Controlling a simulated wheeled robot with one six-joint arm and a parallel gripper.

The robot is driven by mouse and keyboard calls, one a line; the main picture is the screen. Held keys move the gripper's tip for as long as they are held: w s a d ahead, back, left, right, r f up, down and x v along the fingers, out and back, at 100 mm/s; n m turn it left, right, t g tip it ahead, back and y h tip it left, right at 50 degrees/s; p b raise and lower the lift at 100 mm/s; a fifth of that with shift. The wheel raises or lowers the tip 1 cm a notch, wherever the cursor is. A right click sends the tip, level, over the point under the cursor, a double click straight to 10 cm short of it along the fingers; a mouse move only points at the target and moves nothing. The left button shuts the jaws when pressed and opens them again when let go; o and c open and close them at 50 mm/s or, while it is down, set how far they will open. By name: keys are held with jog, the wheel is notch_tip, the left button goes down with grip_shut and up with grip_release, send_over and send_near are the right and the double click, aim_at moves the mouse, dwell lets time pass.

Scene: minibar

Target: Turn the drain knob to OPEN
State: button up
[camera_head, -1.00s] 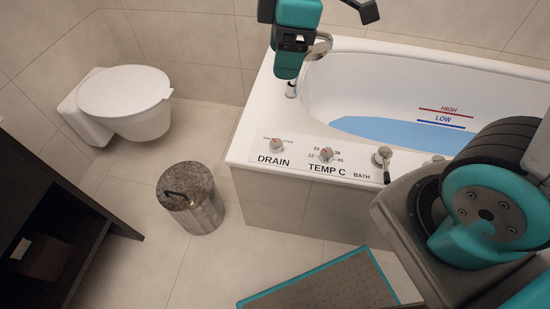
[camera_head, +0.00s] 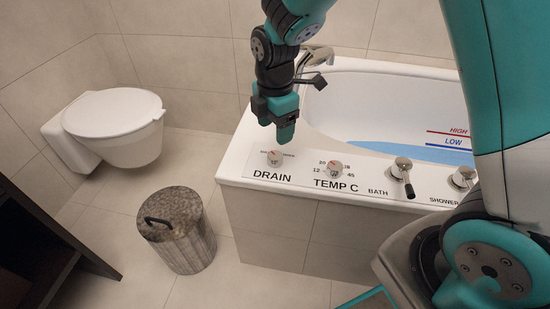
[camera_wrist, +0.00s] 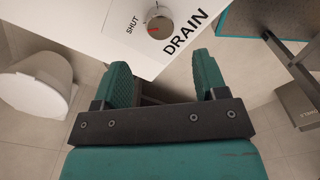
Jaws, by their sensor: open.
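The drain knob (camera_head: 274,158) is a small round grey knob with a red mark, on the white tub rim above the word DRAIN. In the head view its red mark lies towards the upper left. The wrist view shows the knob (camera_wrist: 160,26) at the top, with the SHUT label beside it; the OPEN label cannot be read there. My gripper (camera_head: 285,134) points down just above and behind the knob, apart from it. In the wrist view my gripper (camera_wrist: 162,66) has its two teal fingers spread with nothing between them.
The temperature knob (camera_head: 334,169), bath lever (camera_head: 401,172) and shower lever (camera_head: 462,178) stand to the right along the rim. The tub faucet (camera_head: 318,56) is behind my wrist. A lidded bin (camera_head: 176,240) and a toilet (camera_head: 115,125) are at left.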

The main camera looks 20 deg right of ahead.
aim_at(275, 155)
notch_tip(275, 155, down, 9)
jog(key=shift+r+b, duration=0.2)
jog(key=shift+b, duration=0.9)
jog(key=c, duration=0.9)
